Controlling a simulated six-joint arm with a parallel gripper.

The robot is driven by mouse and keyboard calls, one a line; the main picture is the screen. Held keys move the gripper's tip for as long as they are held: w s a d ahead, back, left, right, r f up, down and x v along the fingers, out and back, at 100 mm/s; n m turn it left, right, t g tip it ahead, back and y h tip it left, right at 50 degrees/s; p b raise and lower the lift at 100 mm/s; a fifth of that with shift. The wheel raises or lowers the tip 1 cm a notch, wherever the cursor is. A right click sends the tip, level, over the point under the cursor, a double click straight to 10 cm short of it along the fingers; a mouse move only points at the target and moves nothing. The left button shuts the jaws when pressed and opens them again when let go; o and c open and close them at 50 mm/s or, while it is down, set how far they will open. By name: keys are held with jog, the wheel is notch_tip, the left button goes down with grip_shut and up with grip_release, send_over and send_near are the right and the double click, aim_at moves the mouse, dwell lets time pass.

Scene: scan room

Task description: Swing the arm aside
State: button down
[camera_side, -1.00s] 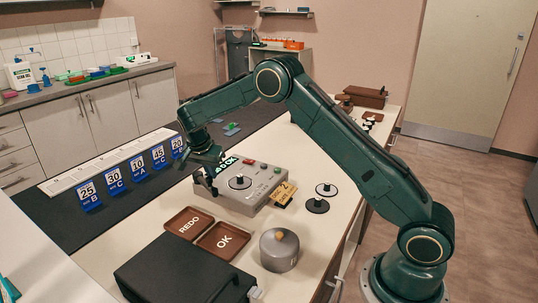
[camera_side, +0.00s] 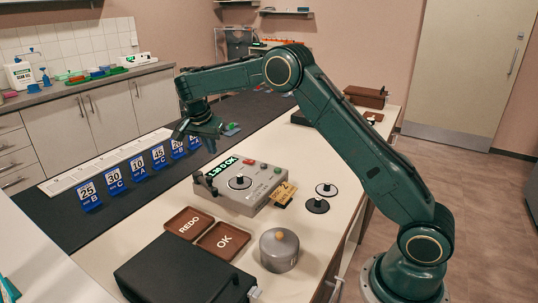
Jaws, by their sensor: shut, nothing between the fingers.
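My gripper (camera_side: 198,136) is shut and empty. It hangs in the air above the dark mat (camera_side: 107,216), behind and to the left of the grey scan device. The grey device (camera_side: 243,188) stands on the white table with a lit green display (camera_side: 222,168) reading something like "1.38 R OK"; the first characters are hard to read. My forearm passes over the back of the table, clear of the device.
Blue number cards (camera_side: 115,181) stand in a row on the mat, the far ones partly behind my gripper. Brown REDO (camera_side: 188,223) and OK (camera_side: 224,240) trays, a grey lidded pot (camera_side: 279,250), a black case (camera_side: 180,272) and two loose discs (camera_side: 317,206) lie nearer.

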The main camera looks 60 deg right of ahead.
jog(key=shift+v, duration=0.9)
jog(key=s+a+r+n+t+y, duration=0.15)
jog(key=s+r+n, duration=0.25)
jog(key=s+r, duration=0.4)
jog(key=s+a+r+n+t, duration=0.1)
jog(key=s+a+r+n, duration=0.25)
jog(key=s+r, duration=0.55)
jog(key=s+a+f+n, duration=0.2)
jog(key=s, duration=0.5)
jog(key=s+a+f+n+t+y, duration=0.1)
jog(key=s+f+n, duration=0.1)
jog(key=s, duration=0.6)
jog(key=s+a+f+n+t+y, duration=0.1)
jog(key=s+a+f+n, duration=0.1)
jog(key=s, duration=0.6)
jog(key=shift+a+f+n, duration=0.3)
jog(key=shift+f+n, duration=0.2)
jog(key=shift+n, duration=0.65)
